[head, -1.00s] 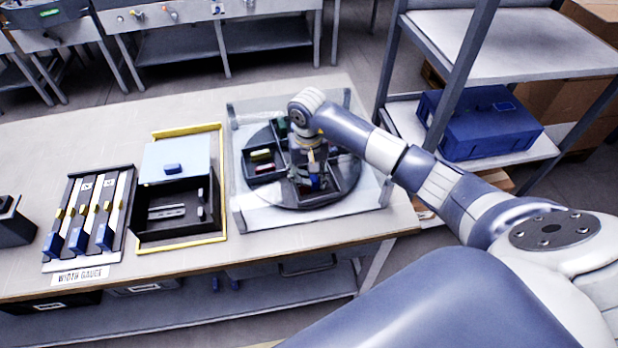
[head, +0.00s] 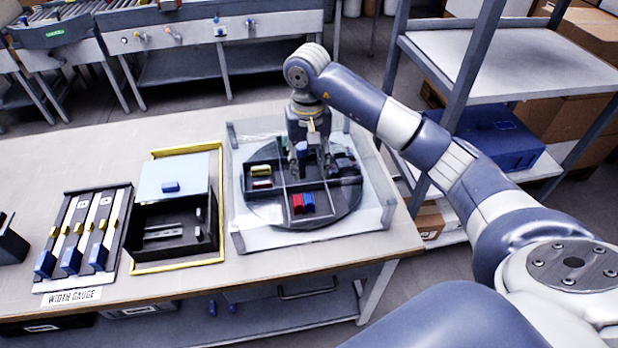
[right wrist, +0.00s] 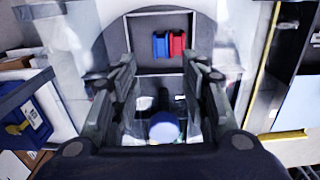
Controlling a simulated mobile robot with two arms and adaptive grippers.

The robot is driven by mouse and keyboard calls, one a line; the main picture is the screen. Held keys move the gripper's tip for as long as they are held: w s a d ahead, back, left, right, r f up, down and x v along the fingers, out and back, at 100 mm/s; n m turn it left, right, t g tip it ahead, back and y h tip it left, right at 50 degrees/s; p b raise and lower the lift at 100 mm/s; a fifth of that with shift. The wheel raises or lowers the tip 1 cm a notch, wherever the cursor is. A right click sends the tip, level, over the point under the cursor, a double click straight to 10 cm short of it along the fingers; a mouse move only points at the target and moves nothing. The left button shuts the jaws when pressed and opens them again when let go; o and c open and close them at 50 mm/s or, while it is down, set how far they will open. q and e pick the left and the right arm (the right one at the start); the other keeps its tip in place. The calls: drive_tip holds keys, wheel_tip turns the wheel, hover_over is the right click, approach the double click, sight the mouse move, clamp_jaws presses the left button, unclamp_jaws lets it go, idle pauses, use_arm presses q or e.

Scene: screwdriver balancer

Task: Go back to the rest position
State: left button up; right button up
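My right gripper (head: 309,158) hangs over the round dark divided tray (head: 330,218) on the table. In the right wrist view its two fingers (right wrist: 163,100) stand wide apart with nothing gripped between them. A red block (head: 297,203) and a blue block (head: 308,202) lie side by side in the front compartment; the right wrist view also shows the red (right wrist: 178,45) and blue (right wrist: 161,46) blocks, apart from the fingers. Green-yellow and red pieces (head: 261,176) lie in the left compartment. Other pieces at the back right are partly hidden by the gripper. My left gripper does not show.
Clear low walls (head: 236,215) surround the tray. Left of it stand a yellow-edged black box with a light-blue lid (head: 172,177) and the width gauge (head: 84,240). A metal shelf (head: 510,60) with a blue case (head: 490,135) stands on the right, close to my arm.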

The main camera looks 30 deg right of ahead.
drive_tip(key=shift+r, duration=0.4)
